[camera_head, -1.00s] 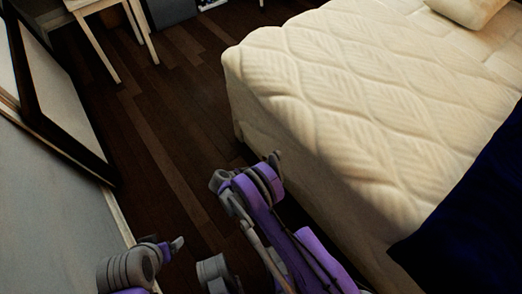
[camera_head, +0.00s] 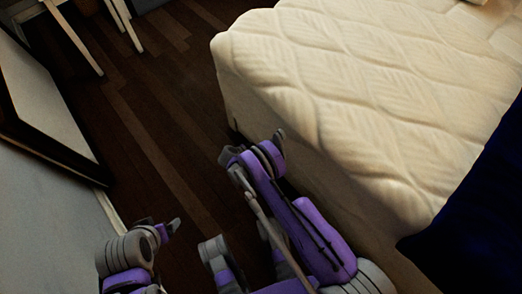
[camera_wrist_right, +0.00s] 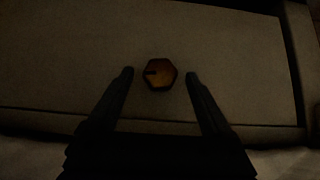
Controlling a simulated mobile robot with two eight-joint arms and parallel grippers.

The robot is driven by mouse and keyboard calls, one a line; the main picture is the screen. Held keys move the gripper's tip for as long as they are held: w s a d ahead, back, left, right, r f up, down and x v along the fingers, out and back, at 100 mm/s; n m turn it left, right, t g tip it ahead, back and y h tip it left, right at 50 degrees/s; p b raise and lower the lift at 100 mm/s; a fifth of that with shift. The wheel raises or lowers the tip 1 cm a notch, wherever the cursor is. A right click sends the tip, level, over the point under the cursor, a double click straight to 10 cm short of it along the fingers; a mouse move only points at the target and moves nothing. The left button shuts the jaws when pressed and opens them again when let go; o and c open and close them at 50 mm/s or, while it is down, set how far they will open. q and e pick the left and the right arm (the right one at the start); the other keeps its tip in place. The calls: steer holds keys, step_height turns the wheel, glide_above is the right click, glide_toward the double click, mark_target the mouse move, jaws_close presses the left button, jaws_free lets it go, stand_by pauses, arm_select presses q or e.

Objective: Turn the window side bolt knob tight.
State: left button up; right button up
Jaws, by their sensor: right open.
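A hexagonal, dark orange-brown knob (camera_wrist_right: 160,73) sits on a pale flat panel (camera_wrist_right: 220,45) in the right wrist view. My right gripper (camera_wrist_right: 159,76) is open, with one dark fingertip on each side of the knob and a visible gap on both sides. I cannot tell how far the fingertips are from the panel in depth. In the head view, the end of my right arm (camera_head: 278,137) is beside the foot of the bed, and the knob is not visible. My left gripper (camera_head: 174,227) is low at the left, and its jaws are too unclear to read.
The bed's quilted cream mattress (camera_head: 330,80) fills the upper right, with dark blue cloth (camera_head: 480,215) on it. Dark wooden floor (camera_head: 150,110) is clear left of the bed. A dark-framed panel (camera_head: 45,110) is at the left wall, and pale furniture legs (camera_head: 75,40) stand behind.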

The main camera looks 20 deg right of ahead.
steer(key=shift+x, duration=0.8)
jaws_close()
steer(key=shift+t, duration=0.3)
steer(key=shift+s+f+m+t+y, duration=0.1)
steer(key=shift+m+t+y, duration=0.25)
steer(key=shift+m+t, duration=0.6)
steer(key=shift+s+m+t+y, duration=0.15)
steer(key=shift+m+t+y, duration=0.25)
steer(key=shift+t, duration=0.95)
